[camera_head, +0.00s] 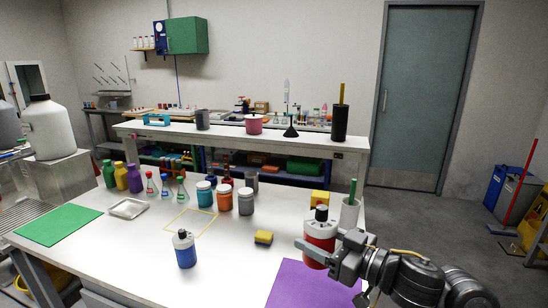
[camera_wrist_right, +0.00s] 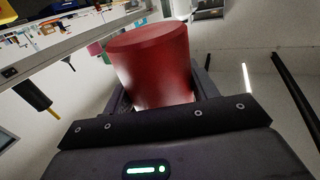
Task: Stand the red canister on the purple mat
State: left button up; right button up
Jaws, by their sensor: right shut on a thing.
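The red canister (camera_head: 319,243), with a white shoulder and black cap, is held upright in my right gripper (camera_head: 322,252) at the right front of the table. In the right wrist view the red canister (camera_wrist_right: 152,62) sits between the fingers of my right gripper (camera_wrist_right: 150,95), which is shut on it. The purple mat (camera_head: 308,286) lies at the table's front right. The canister overlaps the mat's far edge in the head view; I cannot tell how high it is above the table. My left gripper is not in view.
A yellow sponge (camera_head: 263,237) and a blue bottle (camera_head: 185,249) stand left of the canister. A white cup (camera_head: 349,213) with a green-handled item is close behind it. Several jars and bottles stand farther back. A green mat (camera_head: 59,225) lies at the left. Most of the purple mat is clear.

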jog(key=s+d+f+m+t+h, duration=0.2)
jog(key=s+d+f, duration=0.2)
jog(key=d+f, duration=0.2)
jog(key=s+d+f+m+t+h, duration=0.2)
jog(key=s+d+f+h, duration=0.1)
jog(key=s+d+f, duration=0.2)
notch_tip(320, 180, down, 5)
jog(key=shift+d+r, duration=0.15)
jog(key=shift+d, duration=0.95)
jog(key=a+r+n+g+y, duration=0.3)
jog(key=a+n+g+y, duration=0.1)
jog(key=a, duration=0.3)
jog(key=a+r+n+g+y, duration=0.3)
jog(key=a+r+g+y, duration=0.1)
jog(key=a, duration=0.4)
jog(key=shift+r+n+g, duration=0.3)
jog(key=shift+n+g, duration=0.1)
jog(key=shift+g, duration=0.2)
jog(key=shift+a, duration=0.1)
